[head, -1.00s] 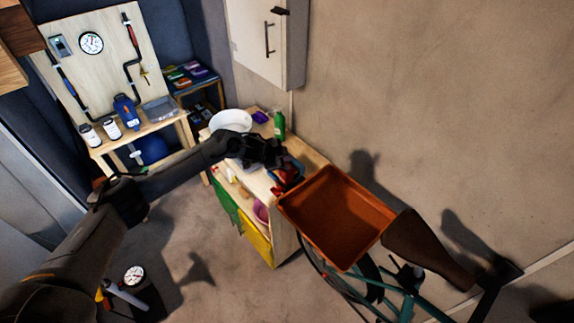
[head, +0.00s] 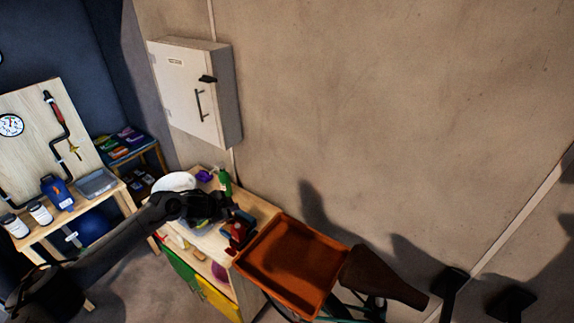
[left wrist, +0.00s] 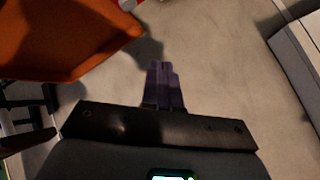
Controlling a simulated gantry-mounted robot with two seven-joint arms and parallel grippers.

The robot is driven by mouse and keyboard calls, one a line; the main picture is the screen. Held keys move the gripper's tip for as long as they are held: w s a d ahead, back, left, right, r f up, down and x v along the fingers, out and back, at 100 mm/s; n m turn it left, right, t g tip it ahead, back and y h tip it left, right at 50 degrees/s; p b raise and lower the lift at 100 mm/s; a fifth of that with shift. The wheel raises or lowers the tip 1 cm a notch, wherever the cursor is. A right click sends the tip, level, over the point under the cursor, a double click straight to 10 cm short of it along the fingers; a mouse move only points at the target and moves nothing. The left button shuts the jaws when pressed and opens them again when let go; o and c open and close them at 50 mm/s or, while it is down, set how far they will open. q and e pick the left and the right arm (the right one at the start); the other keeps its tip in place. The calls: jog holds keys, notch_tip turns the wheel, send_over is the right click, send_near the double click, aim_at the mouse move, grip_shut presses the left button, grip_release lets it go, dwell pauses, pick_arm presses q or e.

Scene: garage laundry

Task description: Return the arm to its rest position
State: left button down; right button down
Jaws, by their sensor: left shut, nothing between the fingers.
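My left arm comes in from the lower left in the head view. Its dark gripper (head: 226,208) is above the wooden bench (head: 262,213), near a white bowl (head: 174,182) and a red and blue item (head: 238,232). In the left wrist view the two fingers (left wrist: 163,70) are together with nothing between them, and floor shows beyond them. The gripper covers part of the bench top. My right gripper is not in view.
An orange tray (head: 290,262) stands right of the bench, beside a brown bicycle saddle (head: 378,277). The tray also shows in the left wrist view (left wrist: 70,35). A green bottle (head: 225,182) stands at the wall, below a grey wall cabinet (head: 185,92).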

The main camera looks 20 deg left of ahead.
pick_arm(q)
jog(key=s+d+f+h+p, duration=0.1)
jog(key=s+d+f, duration=0.2)
jog(key=d, duration=0.5)
jog(key=s+d+f+p, duration=0.1)
jog(key=s+d+f, duration=0.15)
jog(key=d, duration=0.55)
jog(key=s+d+n+p, duration=0.1)
jog(key=s+d+p, duration=0.1)
jog(key=s+d, duration=0.85)
jog(key=s+a+r+n+g+p, duration=0.1)
jog(key=s+r+n+g, duration=0.1)
jog(key=s, duration=0.6)
jog(key=s+a+r+n+g+y+p, duration=0.1)
jog(key=s+a+r+n, duration=0.1)
jog(key=s, duration=0.7)
jog(key=s+a+r+n+g, duration=0.2)
jog(key=s+n, duration=0.1)
jog(key=s, duration=0.5)
jog(key=shift+s+g+y+p, duration=0.2)
jog(key=shift+g+y+p, duration=0.1)
jog(key=shift+y+p, duration=0.1)
jog(key=shift+d+r, duration=0.1)
jog(key=c, duration=1.8)
grip_release()
